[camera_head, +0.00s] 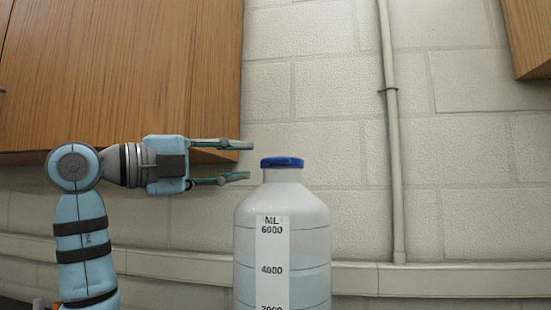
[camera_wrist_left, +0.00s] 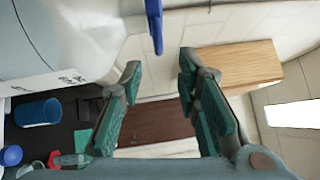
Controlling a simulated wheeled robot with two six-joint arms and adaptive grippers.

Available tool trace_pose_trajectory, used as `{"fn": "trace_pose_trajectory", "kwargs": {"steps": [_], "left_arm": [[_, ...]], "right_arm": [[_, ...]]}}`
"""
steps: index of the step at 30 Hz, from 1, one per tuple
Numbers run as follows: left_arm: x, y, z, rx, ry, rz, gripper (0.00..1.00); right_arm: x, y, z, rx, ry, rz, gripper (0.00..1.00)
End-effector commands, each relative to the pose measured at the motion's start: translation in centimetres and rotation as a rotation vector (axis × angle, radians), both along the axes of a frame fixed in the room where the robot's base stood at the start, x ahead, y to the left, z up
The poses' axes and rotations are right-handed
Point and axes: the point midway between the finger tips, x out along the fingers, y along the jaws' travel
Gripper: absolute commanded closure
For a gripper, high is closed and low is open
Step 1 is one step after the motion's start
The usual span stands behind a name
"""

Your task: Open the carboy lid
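The carboy (camera_head: 310,232) is a large translucent bottle with a white volume scale, upright in the middle of the head view. Its blue lid (camera_head: 282,162) sits on the neck. My left gripper (camera_head: 243,162) is open and empty, just left of the lid, its fingers pointing right toward it and apart from it. In the left wrist view the blue lid (camera_wrist_left: 154,22) shows at the top, ahead of the open fingers, and the carboy (camera_wrist_left: 75,38) fills the upper left. My right gripper is in neither view.
A wooden cabinet (camera_head: 120,70) hangs behind my left arm. A pipe (camera_head: 391,120) runs down the brick wall at the right. In the wrist view a blue cup (camera_wrist_left: 37,112) and small blue and red items stand on a dark surface below. The air right of the carboy is clear.

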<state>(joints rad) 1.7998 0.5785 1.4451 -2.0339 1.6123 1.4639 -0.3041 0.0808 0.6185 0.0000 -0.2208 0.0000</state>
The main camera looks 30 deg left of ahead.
Motion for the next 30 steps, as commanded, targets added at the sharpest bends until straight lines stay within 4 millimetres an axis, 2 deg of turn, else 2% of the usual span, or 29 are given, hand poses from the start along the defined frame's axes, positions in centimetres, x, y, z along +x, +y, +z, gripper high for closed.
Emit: {"fn": "trace_pose_trajectory", "kwargs": {"steps": [3, 6, 10, 19, 24, 25, 30], "left_arm": [[2.9, -1.8, 0.5, -0.002, 0.004, -0.003, 0.70], [5.0, -3.1, 0.7, 0.000, 0.003, -0.003, 0.70], [6.6, -3.9, 0.9, 0.000, 0.001, 0.000, 0.70], [7.1, -4.2, 0.9, 0.000, 0.000, 0.001, 0.70], [7.1, -4.2, 0.9, 0.000, 0.000, 0.001, 0.97], [7.1, -4.2, 0.9, 0.000, 0.000, 0.001, 1.00], [7.1, -4.2, 0.9, -0.001, -0.001, 0.001, 1.00]], "right_arm": [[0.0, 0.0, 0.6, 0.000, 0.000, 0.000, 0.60], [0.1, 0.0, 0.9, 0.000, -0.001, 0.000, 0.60], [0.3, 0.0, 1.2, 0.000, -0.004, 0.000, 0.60], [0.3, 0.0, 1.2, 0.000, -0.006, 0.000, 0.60], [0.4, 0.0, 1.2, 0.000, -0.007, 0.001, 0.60], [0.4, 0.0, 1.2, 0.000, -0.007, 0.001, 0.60], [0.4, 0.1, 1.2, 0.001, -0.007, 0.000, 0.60]]}}
